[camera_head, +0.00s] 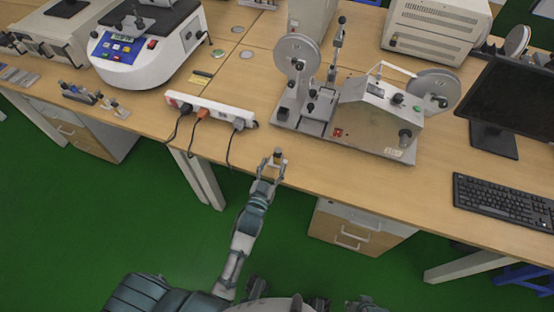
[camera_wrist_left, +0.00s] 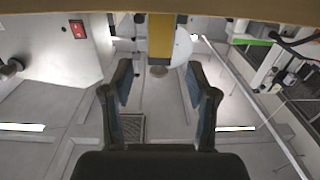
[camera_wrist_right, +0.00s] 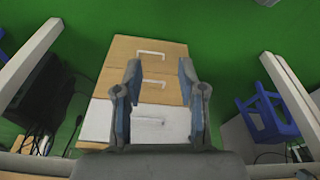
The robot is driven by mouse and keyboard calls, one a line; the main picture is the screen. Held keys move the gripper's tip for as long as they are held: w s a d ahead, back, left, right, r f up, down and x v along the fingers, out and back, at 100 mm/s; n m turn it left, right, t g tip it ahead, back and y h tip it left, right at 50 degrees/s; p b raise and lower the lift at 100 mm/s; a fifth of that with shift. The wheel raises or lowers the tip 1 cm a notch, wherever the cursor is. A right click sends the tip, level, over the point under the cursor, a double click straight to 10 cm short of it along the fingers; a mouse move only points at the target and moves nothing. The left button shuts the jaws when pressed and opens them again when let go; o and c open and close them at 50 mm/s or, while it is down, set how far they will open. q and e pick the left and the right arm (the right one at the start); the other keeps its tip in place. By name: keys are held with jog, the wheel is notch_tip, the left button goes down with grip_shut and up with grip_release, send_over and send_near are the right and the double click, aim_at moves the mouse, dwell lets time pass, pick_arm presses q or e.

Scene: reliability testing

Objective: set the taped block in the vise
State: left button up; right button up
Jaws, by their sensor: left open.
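A small block (camera_head: 278,154) with a dark top stands near the table's front edge in the head view. In the left wrist view the block (camera_wrist_left: 161,38) shows a yellow face and a dark end, in line with the gap between my fingers. My left gripper (camera_head: 270,164) is open at the block, its fingers apart; I cannot tell whether they touch it. My right gripper (camera_wrist_right: 158,75) is open and empty, facing the drawers below the table. A grey fixture (camera_head: 319,106) with a lever stands beyond the block; I cannot tell for certain whether it is the vise.
A grey machine (camera_head: 375,118) with a reel stands right of the fixture. A white power strip (camera_head: 211,109) with cables lies left of the block. A monitor (camera_head: 511,100) and keyboard (camera_head: 507,202) are at right.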

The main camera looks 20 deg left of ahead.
aim_at(278, 157)
pick_arm(q)
jog(key=shift+w+d+r, duration=0.1)
jog(key=shift+w+d, duration=0.15)
jog(key=shift+w, duration=0.4)
jog(key=w, duration=0.3)
jog(key=shift+w+r+b, duration=0.1)
jog(key=shift+w+b, duration=0.3)
jog(key=shift+w+a, duration=0.1)
jog(key=shift+w, duration=0.2)
jog(key=shift+a, duration=0.2)
jog(key=c, duration=0.9)
jog(key=shift+d, duration=0.15)
grip_shut()
jog(key=shift+d+r, duration=0.1)
pick_arm(e)
jog(key=shift+w+d+r+t, duration=0.2)
jog(key=shift+w+r+t, duration=0.15)
jog(key=shift+r, duration=0.4)
